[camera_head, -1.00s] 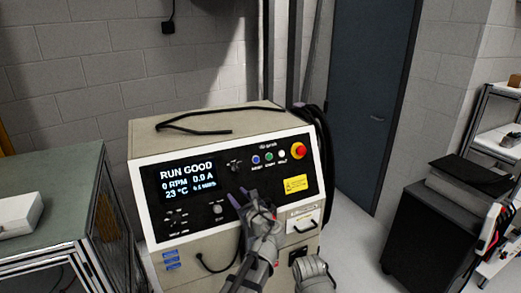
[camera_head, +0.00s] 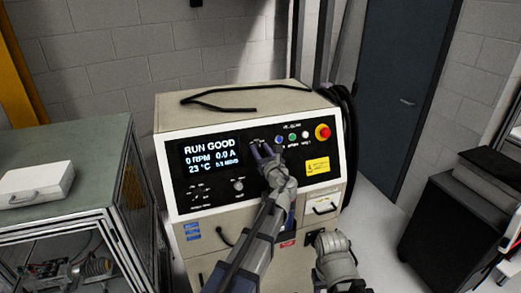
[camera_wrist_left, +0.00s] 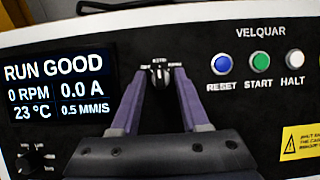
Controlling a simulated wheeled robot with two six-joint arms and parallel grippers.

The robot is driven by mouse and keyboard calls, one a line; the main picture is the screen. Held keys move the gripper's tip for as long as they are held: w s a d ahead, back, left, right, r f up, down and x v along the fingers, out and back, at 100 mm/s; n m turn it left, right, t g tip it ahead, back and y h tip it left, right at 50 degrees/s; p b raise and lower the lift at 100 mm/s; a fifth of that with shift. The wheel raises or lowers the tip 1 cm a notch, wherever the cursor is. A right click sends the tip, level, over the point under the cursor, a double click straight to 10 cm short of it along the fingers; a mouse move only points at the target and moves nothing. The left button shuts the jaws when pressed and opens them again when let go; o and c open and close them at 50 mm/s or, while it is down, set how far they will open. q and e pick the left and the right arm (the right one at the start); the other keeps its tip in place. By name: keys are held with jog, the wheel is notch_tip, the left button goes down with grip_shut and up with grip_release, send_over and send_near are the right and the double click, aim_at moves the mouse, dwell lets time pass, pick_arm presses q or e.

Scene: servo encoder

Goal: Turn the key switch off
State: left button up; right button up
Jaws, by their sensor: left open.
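The key switch (camera_wrist_left: 160,74) is a dark knob with a pale mark on the black control panel (camera_wrist_left: 205,45), between the display and the blue button, with small labels above it. In the wrist view my left gripper (camera_wrist_left: 156,78) is open, with one purple-grey finger on each side of the switch. Gaps show between fingers and knob; I cannot tell whether either touches it. In the head view my left gripper (camera_head: 263,151) is in front of the panel and mostly hides the switch. The display (camera_head: 212,155) reads RUN GOOD, 0 RPM, 0.0 A.
Blue (camera_wrist_left: 221,64), green (camera_wrist_left: 260,61) and white (camera_wrist_left: 295,59) buttons sit right of the switch. A red emergency knob (camera_head: 323,132) stands further right. A black cable (camera_head: 235,102) lies on the cabinet top. A green-topped bench (camera_head: 90,150) stands at left.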

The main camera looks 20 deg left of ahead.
pick_arm(q)
jog(key=shift+w+a, duration=0.1)
jog(key=shift+w, duration=0.1)
grip_shut()
dwell(0.3)
